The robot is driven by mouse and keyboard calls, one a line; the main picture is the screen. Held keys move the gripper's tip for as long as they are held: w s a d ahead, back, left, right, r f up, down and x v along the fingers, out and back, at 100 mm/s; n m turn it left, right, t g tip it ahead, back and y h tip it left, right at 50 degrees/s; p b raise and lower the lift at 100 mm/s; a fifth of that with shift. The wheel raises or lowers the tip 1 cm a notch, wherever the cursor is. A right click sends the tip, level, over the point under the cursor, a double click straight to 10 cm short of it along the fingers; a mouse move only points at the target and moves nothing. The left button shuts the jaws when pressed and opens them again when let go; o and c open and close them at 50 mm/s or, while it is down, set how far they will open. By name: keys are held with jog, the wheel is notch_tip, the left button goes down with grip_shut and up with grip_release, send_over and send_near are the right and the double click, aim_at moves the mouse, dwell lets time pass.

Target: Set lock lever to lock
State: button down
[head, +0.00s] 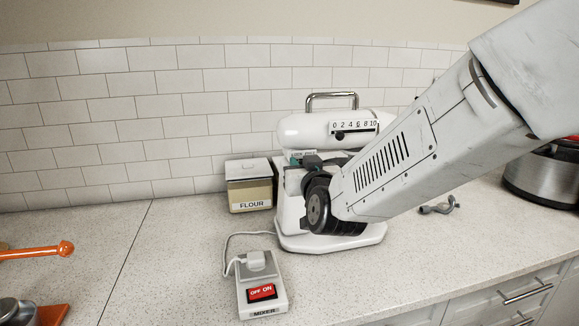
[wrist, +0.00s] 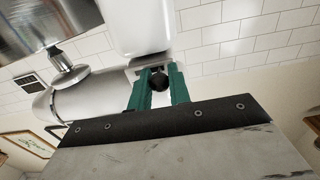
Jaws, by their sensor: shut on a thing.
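The white stand mixer (head: 305,130) stands on the counter, with a chrome handle on top and a 0 to 10 speed scale on its head. In the wrist view, the mixer's white body (wrist: 142,25) appears close and at a turned angle. My gripper (wrist: 158,72) has its green fingers shut on the dark round knob of the lock lever (wrist: 159,83), beside a small label plate on the mixer. In the head view, my gripper (head: 294,160) is at the mixer's neck, mostly hidden by my arm. The lever's exact setting cannot be read.
A flour box (head: 249,190) stands left of the mixer. A switch box (head: 262,287) with a red OFF/ON switch and a plugged-in cord is in front. A grey metal attachment (head: 440,206) and a steel pot (head: 545,180) are at right. An orange-handled item (head: 40,251) is at far left.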

jog(key=shift+a, duration=0.15)
jog(key=c, duration=1.4)
grip_release()
jog(key=shift+s+a, duration=0.1)
jog(key=shift+a, duration=0.05)
jog(key=shift+o, duration=0.2)
jog(key=s+d, duration=0.1)
jog(key=s, duration=0.6)
jog(key=shift+s+d, duration=0.3)
jog(key=shift+d, duration=0.1)
jog(key=shift+f, duration=0.1)
